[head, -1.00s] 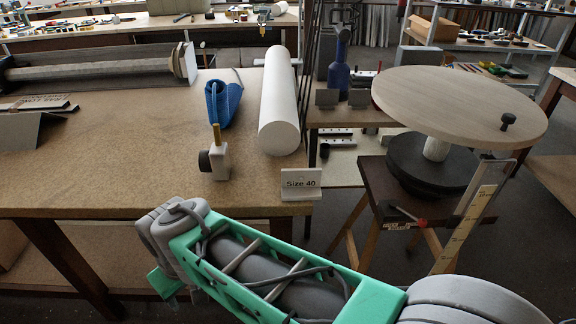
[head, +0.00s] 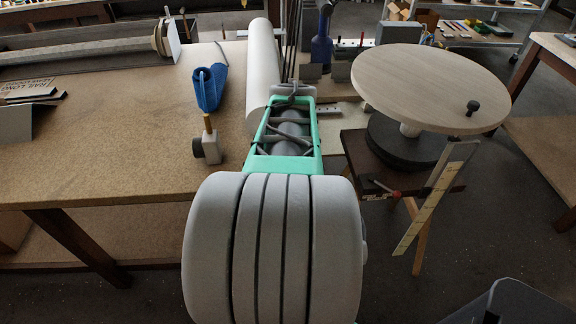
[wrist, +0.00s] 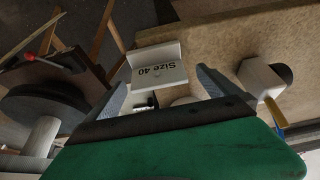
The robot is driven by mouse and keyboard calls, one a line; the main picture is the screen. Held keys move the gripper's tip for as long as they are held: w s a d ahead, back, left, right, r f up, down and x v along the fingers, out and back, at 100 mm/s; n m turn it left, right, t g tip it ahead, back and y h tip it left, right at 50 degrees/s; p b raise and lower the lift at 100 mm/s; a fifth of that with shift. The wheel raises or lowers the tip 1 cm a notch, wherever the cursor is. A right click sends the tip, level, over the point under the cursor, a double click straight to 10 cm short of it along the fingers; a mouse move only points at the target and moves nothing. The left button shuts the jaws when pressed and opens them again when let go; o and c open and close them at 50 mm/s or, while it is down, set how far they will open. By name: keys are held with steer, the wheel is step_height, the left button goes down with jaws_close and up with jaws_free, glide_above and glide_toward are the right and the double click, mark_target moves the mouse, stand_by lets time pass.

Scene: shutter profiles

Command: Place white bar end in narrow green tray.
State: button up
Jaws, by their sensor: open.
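No narrow green tray can be made out in either view. A thick white cylinder (head: 263,60) lies lengthwise at the right side of the workbench in the head view, its near end partly hidden by my arm. A small piece of a pale rounded thing (wrist: 184,101) shows between my fingers in the wrist view; I cannot tell whether it is the white bar end. My gripper (wrist: 161,78) is open, with both fingers apart over the bench edge. A white "Size 40" sign (wrist: 159,68) shows upside down between and beyond the fingertips.
A small white block with a black knob (head: 207,146) and a blue cloth-like item (head: 209,87) stand left of the cylinder. A round wooden turntable (head: 430,88) stands to the right. The bench's front left (head: 90,165) is clear.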

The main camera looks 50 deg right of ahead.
steer(key=shift+s+d+f, duration=0.15)
steer(key=shift+d+f, duration=0.2)
steer(key=shift+d, duration=0.05)
steer(key=x, duration=0.3)
steer(key=p+x, duration=0.1)
steer(key=x, duration=0.3)
steer(key=shift+d+r, duration=0.1)
steer(key=shift+d, duration=0.15)
steer(key=shift+r, duration=0.15)
steer(key=c, duration=1.3)
